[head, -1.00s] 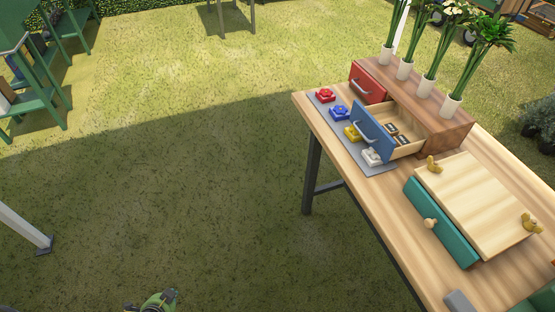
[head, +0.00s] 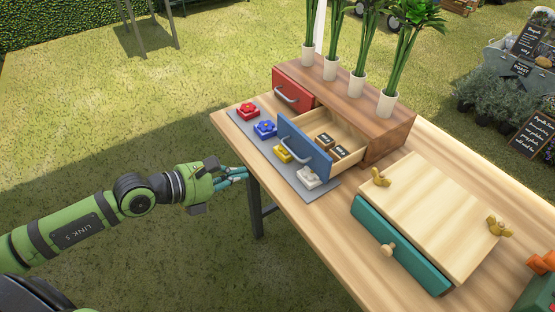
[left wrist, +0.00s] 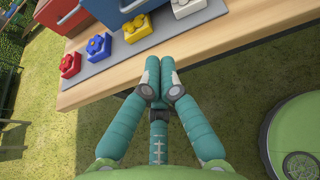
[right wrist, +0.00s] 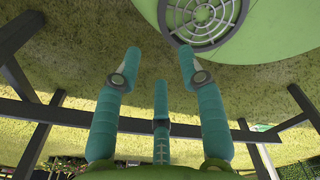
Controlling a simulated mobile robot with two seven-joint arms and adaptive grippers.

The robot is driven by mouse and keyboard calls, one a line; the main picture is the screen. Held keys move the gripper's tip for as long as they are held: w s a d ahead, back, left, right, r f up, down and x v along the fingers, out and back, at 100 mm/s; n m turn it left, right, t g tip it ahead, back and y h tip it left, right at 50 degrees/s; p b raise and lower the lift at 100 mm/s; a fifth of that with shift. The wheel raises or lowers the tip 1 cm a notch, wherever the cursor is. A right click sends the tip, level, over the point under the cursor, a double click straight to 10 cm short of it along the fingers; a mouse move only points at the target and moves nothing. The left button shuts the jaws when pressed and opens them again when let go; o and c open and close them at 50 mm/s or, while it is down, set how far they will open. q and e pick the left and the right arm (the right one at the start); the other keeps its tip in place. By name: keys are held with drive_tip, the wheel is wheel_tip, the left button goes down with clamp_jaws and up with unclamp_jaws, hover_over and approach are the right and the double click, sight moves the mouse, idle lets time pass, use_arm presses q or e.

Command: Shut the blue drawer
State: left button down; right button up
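The blue drawer (head: 304,148) stands pulled out of the wooden cabinet (head: 386,130), with small dark labelled blocks (head: 332,147) inside it. Its front has a grey bar handle (head: 290,137). Its lower front also shows at the top of the left wrist view (left wrist: 88,14). My left gripper (head: 243,173) is at the table's left edge, short of the drawer, with its fingertips together and nothing between them; the left wrist view shows the fingers (left wrist: 159,72) closed. My right gripper (right wrist: 158,58) is open and empty, with its fingers spread, below table height.
A grey mat (head: 280,162) with red, blue, yellow and white flower blocks lies before the cabinet. A red drawer (head: 293,87) is closed beside the blue one. A second cabinet with a teal drawer (head: 398,246) is nearer.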

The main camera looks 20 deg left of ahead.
use_arm(q)
drive_tip(key=x, duration=0.4)
drive_tip(key=p+x, duration=0.1)
drive_tip(key=x, duration=0.4)
drive_tip(key=shift+w+r, duration=0.1)
drive_tip(key=shift+r, duration=0.15)
drive_tip(key=shift+w+d+r+p, duration=0.15)
drive_tip(key=shift+w+d+p, duration=0.05)
drive_tip(key=shift+w+d, duration=0.2)
drive_tip(key=shift+w+d+r+p, duration=0.2)
drive_tip(key=shift+w+d, duration=0.1)
drive_tip(key=shift+w, duration=0.25)
drive_tip(key=shift+w+d, duration=0.4)
drive_tip(key=shift+f, duration=0.1)
use_arm(e)
drive_tip(key=shift+w+a+r, duration=0.15)
drive_tip(key=shift+w+r, duration=0.2)
drive_tip(key=shift+r, duration=0.2)
drive_tip(key=shift+w+a+r, duration=0.15)
drive_tip(key=shift+w+r, duration=0.2)
drive_tip(key=shift+r, duration=0.15)
drive_tip(key=shift+d, duration=0.1)
